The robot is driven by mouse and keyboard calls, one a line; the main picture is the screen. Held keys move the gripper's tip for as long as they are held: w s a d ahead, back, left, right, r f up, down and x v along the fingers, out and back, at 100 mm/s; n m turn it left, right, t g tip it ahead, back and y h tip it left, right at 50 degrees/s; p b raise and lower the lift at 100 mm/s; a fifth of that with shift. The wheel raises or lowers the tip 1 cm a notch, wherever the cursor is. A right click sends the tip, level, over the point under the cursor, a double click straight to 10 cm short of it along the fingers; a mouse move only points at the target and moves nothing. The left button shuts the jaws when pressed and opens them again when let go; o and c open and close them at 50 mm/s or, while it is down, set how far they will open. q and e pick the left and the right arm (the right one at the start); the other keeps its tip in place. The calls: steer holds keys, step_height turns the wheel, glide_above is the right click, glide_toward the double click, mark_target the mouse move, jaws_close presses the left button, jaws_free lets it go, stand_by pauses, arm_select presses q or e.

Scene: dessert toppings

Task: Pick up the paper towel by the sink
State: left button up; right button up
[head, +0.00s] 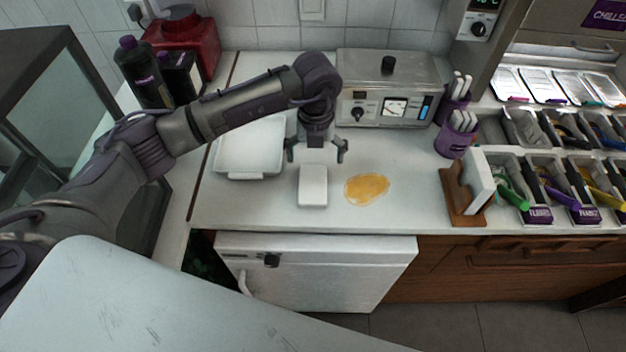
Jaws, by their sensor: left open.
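A small white folded block that looks like the paper towel (313,188) lies flat on the white counter. It is just right of and in front of a shallow white basin (234,160) that appears to be the sink. My left gripper (316,156) points down, open and empty, with its two fingers spread above the far end of the paper towel. I cannot tell the exact height of the gap. My right gripper is not in view.
An amber spill (367,188) lies right of the towel. A metal appliance with a dial (393,108) stands behind. A wooden holder (460,196), purple cups (456,138) and topping bins (538,216) are on the right. Dark bottles (144,72) and a red container (186,40) stand back left.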

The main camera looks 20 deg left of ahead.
mark_target(313, 179)
arm_select(q)
step_height(313, 179, down, 3)
steer(key=shift+r, duration=0.15)
steer(key=f, duration=0.1)
steer(key=f+p, duration=0.2)
steer(key=f, duration=0.1)
steer(key=shift+a, duration=0.25)
steer(key=shift+f+p, duration=0.3)
steer(key=shift+f, duration=0.35)
steer(key=c, duration=1)
steer(key=shift+r, duration=0.1)
steer(key=shift+w+r+b, duration=0.1)
steer(key=shift+r+b, duration=0.3)
steer(key=shift+r, duration=0.2)
step_height(313, 179, up, 2)
steer(key=shift+r+b, duration=0.25)
steer(key=shift+b, duration=0.3)
steer(key=s+d+r+b, duration=0.3)
steer(key=d+r, duration=0.4)
steer(key=d, duration=0.4)
steer(key=shift+d, duration=0.15)
